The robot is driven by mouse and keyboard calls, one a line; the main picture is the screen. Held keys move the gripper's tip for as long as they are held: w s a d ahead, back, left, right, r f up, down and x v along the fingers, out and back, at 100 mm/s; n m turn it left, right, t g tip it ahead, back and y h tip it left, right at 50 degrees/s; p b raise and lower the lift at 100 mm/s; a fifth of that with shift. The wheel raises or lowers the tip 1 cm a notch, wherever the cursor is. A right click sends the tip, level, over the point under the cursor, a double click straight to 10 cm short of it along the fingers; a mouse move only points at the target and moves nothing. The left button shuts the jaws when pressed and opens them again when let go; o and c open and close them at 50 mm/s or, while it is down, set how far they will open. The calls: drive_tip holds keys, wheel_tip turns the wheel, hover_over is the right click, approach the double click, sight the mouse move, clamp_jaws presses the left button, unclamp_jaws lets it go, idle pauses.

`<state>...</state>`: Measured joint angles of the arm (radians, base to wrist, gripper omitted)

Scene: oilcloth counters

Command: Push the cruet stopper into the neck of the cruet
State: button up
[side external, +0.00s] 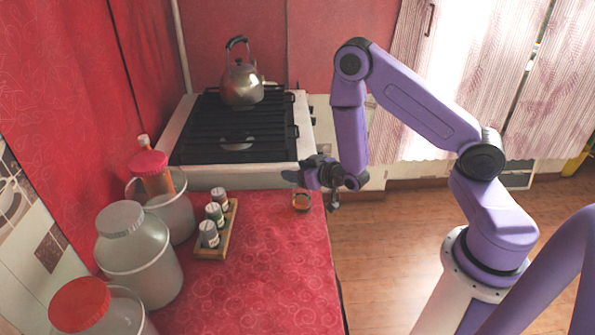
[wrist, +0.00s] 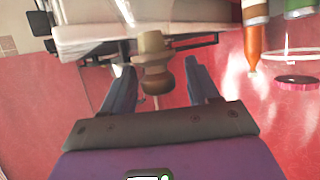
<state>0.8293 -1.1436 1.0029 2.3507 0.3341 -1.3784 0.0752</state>
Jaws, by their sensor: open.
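The cruet (side external: 302,201) looks like a small amber glass vessel near the right edge of the red counter in the side external view. My gripper (side external: 291,178) is just above it there, fingers pointing left; its dark fingers partly hide the cruet's top. In the wrist view my gripper (wrist: 160,85) is open, one finger on each side of a tan-brown, knobbed piece that looks like the cruet stopper (wrist: 153,62). There are gaps on both sides of it. I cannot tell how the stopper sits relative to the cruet's neck.
A stove (side external: 240,135) with a kettle (side external: 242,83) stands behind the counter. A wooden rack (side external: 226,232) with several spice jars is to the left, with large lidded jars (side external: 139,262) beyond it. The red counter (side external: 275,275) is clear in front of the cruet.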

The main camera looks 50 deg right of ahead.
drive_tip(key=v, duration=0.7)
drive_tip(key=s+a+r+n+g+y, duration=0.25)
drive_tip(key=s+a+g, duration=0.2)
drive_tip(key=a, duration=0.25)
drive_tip(key=s+a+r+n+g+y, duration=0.25)
drive_tip(key=s+a, duration=0.25)
drive_tip(key=a, duration=0.3)
drive_tip(key=s+d+r+n+g+h, duration=0.2)
drive_tip(key=s+d+r+n+g, duration=0.1)
drive_tip(key=s, duration=0.5)
drive_tip(key=s+d+r+n+g+h, duration=0.2)
drive_tip(key=s+r+n, duration=0.3)
drive_tip(key=s, duration=0.3)
drive_tip(key=shift+s+d+r+g, duration=0.3)
drive_tip(key=shift+s+d+g, duration=0.05)
drive_tip(key=shift+d+g, duration=0.35)
